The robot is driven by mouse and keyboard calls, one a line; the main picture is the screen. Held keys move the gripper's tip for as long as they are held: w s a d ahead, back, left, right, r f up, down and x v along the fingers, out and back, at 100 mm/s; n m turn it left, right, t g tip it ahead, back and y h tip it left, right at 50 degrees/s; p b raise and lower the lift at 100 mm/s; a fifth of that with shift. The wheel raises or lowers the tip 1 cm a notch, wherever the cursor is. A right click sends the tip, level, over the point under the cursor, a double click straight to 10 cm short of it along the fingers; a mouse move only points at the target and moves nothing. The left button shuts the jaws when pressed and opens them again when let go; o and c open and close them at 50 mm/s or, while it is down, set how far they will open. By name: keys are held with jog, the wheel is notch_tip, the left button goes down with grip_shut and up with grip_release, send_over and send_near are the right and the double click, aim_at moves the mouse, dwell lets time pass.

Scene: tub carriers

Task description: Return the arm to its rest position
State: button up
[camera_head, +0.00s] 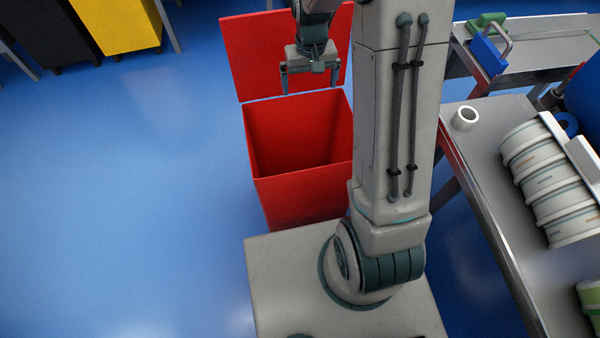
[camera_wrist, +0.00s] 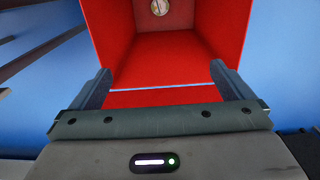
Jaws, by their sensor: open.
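My gripper (camera_head: 311,86) hangs at the end of my raised arm, above the back edge of a red bin (camera_head: 262,190) with its lid (camera_head: 235,60) standing open behind. The jaws are apart with nothing between them. In the wrist view my gripper (camera_wrist: 160,88) also shows two spread fingers, with the inside of the red bin (camera_wrist: 170,60) beyond them. A small round pale object (camera_wrist: 160,7) lies in the bin at the top of the wrist view; it does not show in the head view.
At right, a grey table (camera_head: 490,215) holds a white ring (camera_head: 465,118) and a row of white tubs (camera_head: 550,185). Behind it a metal cart (camera_head: 550,45) carries blue and green carriers. A black bin (camera_head: 35,35) and a yellow bin (camera_head: 115,25) stand far left. Blue floor at left is clear.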

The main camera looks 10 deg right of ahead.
jog(key=shift+r, duration=0.95)
jog(key=s+r+t+p, duration=0.1)
jog(key=s+r+p, duration=0.6)
jog(key=s+r, duration=0.3)
jog(key=s+r+t+p, duration=0.1)
jog(key=s+r+p, duration=0.5)
jog(key=s+r, duration=0.4)
notch_tip(320, 180, up, 5)
jog(key=shift+s+r+t+p, duration=0.2)
jog(key=shift+t+p, duration=0.2)
